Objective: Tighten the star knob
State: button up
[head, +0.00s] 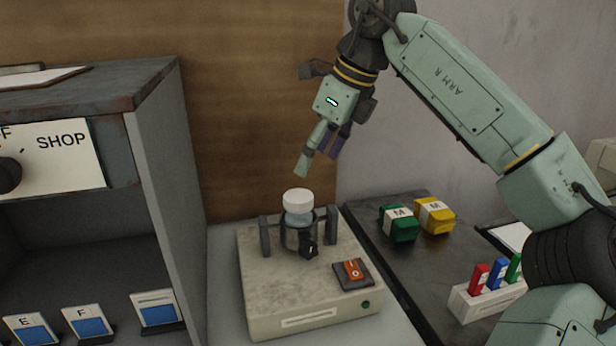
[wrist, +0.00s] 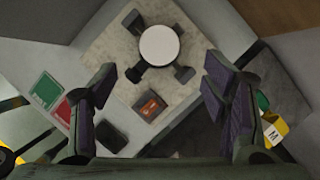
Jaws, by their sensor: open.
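The small black star knob (head: 309,248) sits on the front of a dark ring holder (head: 291,237) on a pale box-shaped base (head: 262,290). In the wrist view the star knob (wrist: 135,73) shows beside the white round cap (wrist: 160,45). A bottle with a white cap (head: 298,198) stands upright in the holder, between two dark posts. My gripper (head: 320,163) is open and empty, above the base and apart from the knob. In the wrist view my gripper's (wrist: 160,88) two fingers are spread wide, with the knob and base visible between them.
An orange rocker switch (head: 354,269) is on the base's front right. Green (head: 398,224) and yellow (head: 435,215) blocks marked M lie on a dark mat to the right. A white rack (head: 487,298) holds coloured pieces. A grey shelf unit (head: 160,170) stands at left.

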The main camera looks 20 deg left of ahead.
aim_at(308, 249)
jog(key=k+l, duration=0.15)
jog(key=k, duration=0.35)
jog(key=k+l, duration=0.2)
jog(key=k, duration=0.3)
